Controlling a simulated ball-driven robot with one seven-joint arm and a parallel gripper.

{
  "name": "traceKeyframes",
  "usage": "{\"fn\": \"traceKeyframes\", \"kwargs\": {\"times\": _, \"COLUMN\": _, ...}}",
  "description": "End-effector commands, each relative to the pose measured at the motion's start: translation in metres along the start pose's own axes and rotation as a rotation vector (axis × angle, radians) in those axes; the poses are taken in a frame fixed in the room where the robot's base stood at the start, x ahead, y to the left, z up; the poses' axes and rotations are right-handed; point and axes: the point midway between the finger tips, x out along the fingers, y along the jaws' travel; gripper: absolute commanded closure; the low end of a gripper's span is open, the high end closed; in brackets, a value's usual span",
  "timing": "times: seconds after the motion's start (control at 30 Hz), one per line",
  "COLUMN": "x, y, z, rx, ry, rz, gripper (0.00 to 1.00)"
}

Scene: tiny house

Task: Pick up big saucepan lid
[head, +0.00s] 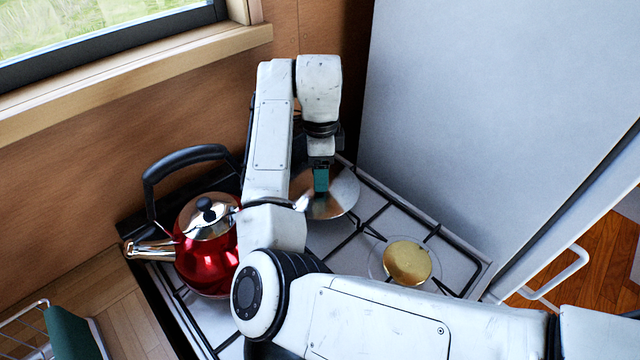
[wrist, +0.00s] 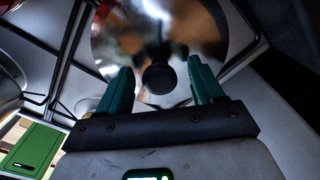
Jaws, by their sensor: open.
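The big saucepan lid (head: 340,190) is a shiny metal disc at the back of the stove, partly hidden behind my arm in the head view. In the wrist view the lid (wrist: 185,35) fills the upper middle, with its dark round knob (wrist: 159,78) in front of and between my fingertips. My gripper (wrist: 162,82) has its two green fingers apart, one on each side of the knob, with nothing held. In the head view my gripper (head: 321,188) points down over the lid. I cannot tell whether the fingers touch the lid.
A red kettle (head: 208,245) with a black handle stands on the stove (head: 335,238) left of my arm. A brass burner cap (head: 407,262) is at the right. A white fridge-like panel (head: 480,110) rises close on the right, and a wooden wall (head: 120,165) stands behind.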

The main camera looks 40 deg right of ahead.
Motion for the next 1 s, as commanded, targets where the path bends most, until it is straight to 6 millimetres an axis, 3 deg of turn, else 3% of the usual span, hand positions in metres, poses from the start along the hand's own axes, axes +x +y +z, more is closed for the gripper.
{"fn": "traceKeyframes", "kwargs": {"times": 0.27, "x": 0.0081, "y": 0.0, "z": 0.0003, "rx": 0.0, "ry": -0.001, "rz": -0.001, "gripper": 0.33}}
{"fn": "traceKeyframes", "kwargs": {"times": 1.0, "x": 0.0072, "y": 0.0, "z": 0.0004, "rx": 0.0, "ry": -0.001, "rz": -0.001, "gripper": 1.0}}
